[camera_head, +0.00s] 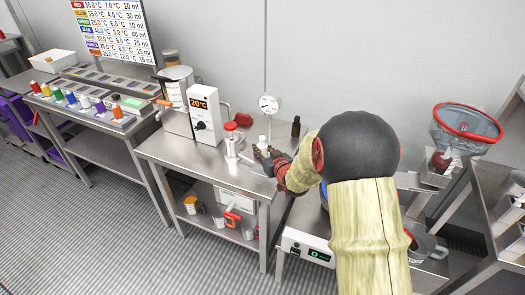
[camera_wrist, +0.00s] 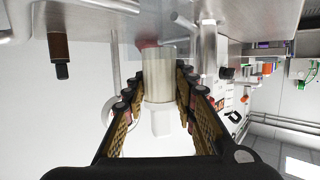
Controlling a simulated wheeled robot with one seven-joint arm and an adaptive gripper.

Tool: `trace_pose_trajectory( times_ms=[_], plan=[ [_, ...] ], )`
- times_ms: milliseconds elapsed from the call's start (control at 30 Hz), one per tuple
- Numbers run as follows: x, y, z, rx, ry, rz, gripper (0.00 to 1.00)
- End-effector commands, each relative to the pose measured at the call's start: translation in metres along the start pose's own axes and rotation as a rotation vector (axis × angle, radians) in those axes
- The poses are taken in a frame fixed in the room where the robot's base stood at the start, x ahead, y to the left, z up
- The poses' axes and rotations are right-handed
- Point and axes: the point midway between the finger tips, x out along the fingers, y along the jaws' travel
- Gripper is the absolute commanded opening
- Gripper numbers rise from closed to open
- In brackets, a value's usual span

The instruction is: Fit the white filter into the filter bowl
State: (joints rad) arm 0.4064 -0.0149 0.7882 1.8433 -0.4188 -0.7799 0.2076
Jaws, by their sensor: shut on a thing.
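The white filter (camera_wrist: 158,84) is a ribbed pale cylinder with a narrower white stub. In the wrist view it is between the two fingers of my gripper (camera_wrist: 157,100), which is shut on it. In the head view the white top of the filter (camera_head: 262,140) shows above my gripper (camera_head: 262,152), over the middle table. A see-through part with a reddish patch, perhaps the filter bowl (camera_wrist: 140,36), is at the table end of the filter in the wrist view. I cannot tell whether the filter is inside it or touching it.
A temperature unit (camera_head: 204,115) is farther left.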

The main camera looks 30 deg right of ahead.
Motion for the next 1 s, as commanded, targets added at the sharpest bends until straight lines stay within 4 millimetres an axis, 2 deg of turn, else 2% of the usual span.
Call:
trace_pose_trajectory(
  times_ms=[33, 67, 400, 767, 867, 1000],
  plan=[
    [0.001, 0.0, 0.004, 0.0, -0.003, 0.0, 0.02],
    [0.0, 0.0, 0.003, 0.0, -0.004, 0.0, 0.29],
    [0.0, -0.001, 0.005, 0.001, -0.008, 0.0, 0.48],
    [-0.002, -0.001, 0.005, 0.001, -0.008, 0.0, 0.49],
    [-0.009, 0.0, 0.005, 0.001, -0.007, 0.0, 0.49],
    [-0.03, 0.0, 0.004, 0.0, -0.006, 0.0, 0.49]
  ],
)
